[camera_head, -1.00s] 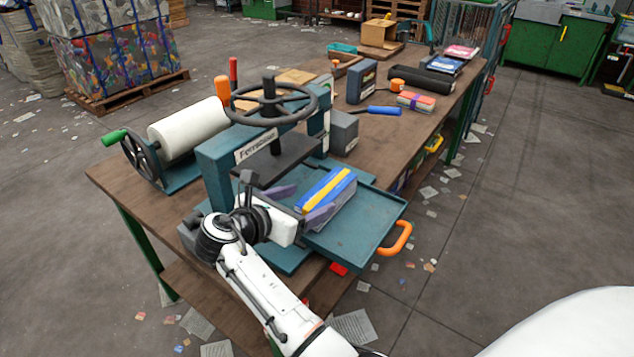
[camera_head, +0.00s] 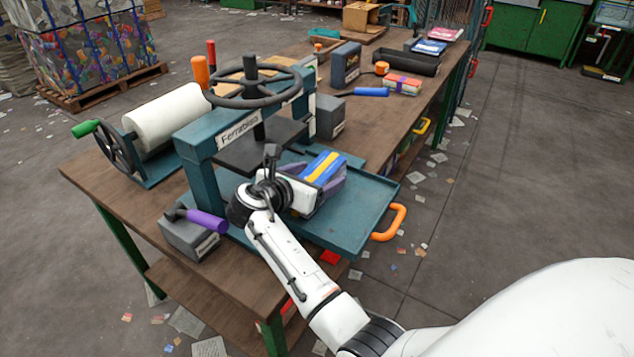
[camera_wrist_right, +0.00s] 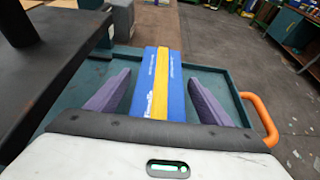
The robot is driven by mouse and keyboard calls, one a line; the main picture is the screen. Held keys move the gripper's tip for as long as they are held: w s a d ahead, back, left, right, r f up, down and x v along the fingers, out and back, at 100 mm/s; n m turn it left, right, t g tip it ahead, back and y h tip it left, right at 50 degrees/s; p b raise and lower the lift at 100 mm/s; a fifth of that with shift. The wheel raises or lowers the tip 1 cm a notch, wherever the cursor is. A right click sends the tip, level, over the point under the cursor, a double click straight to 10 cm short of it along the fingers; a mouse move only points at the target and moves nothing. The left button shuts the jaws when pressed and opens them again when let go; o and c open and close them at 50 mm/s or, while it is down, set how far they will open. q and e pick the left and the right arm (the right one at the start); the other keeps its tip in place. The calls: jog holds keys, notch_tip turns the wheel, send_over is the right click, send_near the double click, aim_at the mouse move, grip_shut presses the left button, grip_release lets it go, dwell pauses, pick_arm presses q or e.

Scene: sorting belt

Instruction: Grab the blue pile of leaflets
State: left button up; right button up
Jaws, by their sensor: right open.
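The blue pile of leaflets (camera_head: 322,167), with a yellow band along its top, lies on the teal tray of the press (camera_head: 352,203). It also shows in the right wrist view (camera_wrist_right: 150,96), lying lengthwise between the two purple fingers. My right gripper (camera_wrist_right: 158,92) is open, with one finger on each side of the pile and a visible gap on both sides. In the head view the right gripper (camera_head: 325,180) reaches the pile from the near side, and its hand hides the pile's near end. My left gripper is not in view.
The press's dark plate (camera_head: 262,148) and handwheel (camera_head: 254,84) stand just left of the pile. An orange handle (camera_head: 392,222) sticks out from the tray's right side. A grey block (camera_head: 188,232) and a purple-handled tool (camera_head: 206,220) are at the table's near left.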

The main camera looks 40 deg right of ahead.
jog(key=shift+r, duration=0.1)
jog(key=c, duration=1.3)
jog(key=shift+r, duration=0.1)
jog(key=shift+c, duration=1.1)
